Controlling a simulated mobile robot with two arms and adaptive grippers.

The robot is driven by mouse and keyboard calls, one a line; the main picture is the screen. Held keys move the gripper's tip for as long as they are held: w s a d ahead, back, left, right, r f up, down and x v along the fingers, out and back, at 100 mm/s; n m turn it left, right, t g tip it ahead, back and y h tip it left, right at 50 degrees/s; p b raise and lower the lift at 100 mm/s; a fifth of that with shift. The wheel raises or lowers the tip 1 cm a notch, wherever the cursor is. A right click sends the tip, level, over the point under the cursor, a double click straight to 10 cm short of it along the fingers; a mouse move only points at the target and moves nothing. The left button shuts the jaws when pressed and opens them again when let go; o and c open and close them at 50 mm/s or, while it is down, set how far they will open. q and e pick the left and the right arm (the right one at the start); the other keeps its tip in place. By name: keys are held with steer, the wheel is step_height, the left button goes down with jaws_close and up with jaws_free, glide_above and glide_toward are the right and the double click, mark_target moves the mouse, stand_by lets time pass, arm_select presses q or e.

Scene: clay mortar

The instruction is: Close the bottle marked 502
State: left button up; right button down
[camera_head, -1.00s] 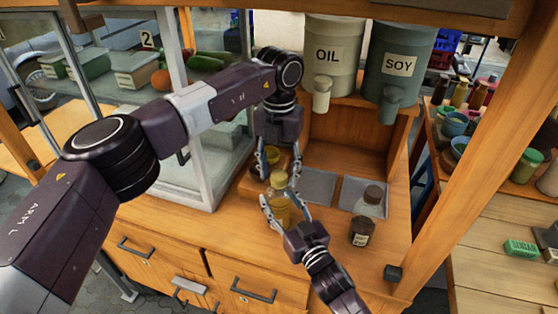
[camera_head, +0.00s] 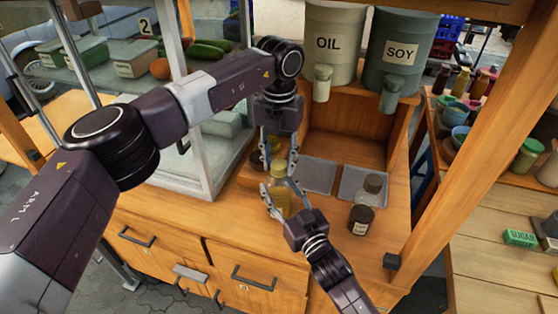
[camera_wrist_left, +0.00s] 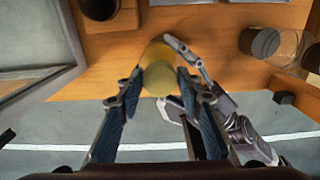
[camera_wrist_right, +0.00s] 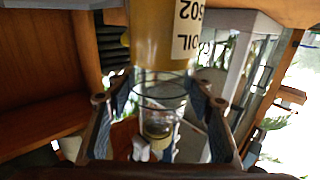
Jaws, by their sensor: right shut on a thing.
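The bottle marked 502 (camera_head: 284,200) holds yellow liquid; its OIL 502 label appears upside down in the right wrist view (camera_wrist_right: 170,35). My right gripper (camera_head: 275,199) is shut on this bottle and holds it roughly upright over the counter. An olive-yellow cap (camera_head: 278,171) sits at the bottle's top, and I cannot tell how tightly it is seated. My left gripper (camera_head: 279,157) is above the bottle, pointing down. Its fingers stand apart on either side of the cap in the left wrist view (camera_wrist_left: 157,82), with gaps showing.
A dark-capped labelled bottle (camera_head: 361,220) and a clear brown-capped one (camera_head: 372,186) stand to the right. OIL (camera_head: 330,70) and SOY (camera_head: 398,75) dispensers are behind. A glass cabinet (camera_head: 200,150) stands left. The counter's front edge is close below.

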arm_select(q)
steer(key=o, duration=0.4)
step_height(320, 180, up, 8)
steer(key=shift+f, duration=0.2)
arm_select(e)
steer(key=c, duration=0.9)
jaws_free()
steer(key=v, duration=1.2)
arm_select(q)
steer(key=shift+f, duration=0.1)
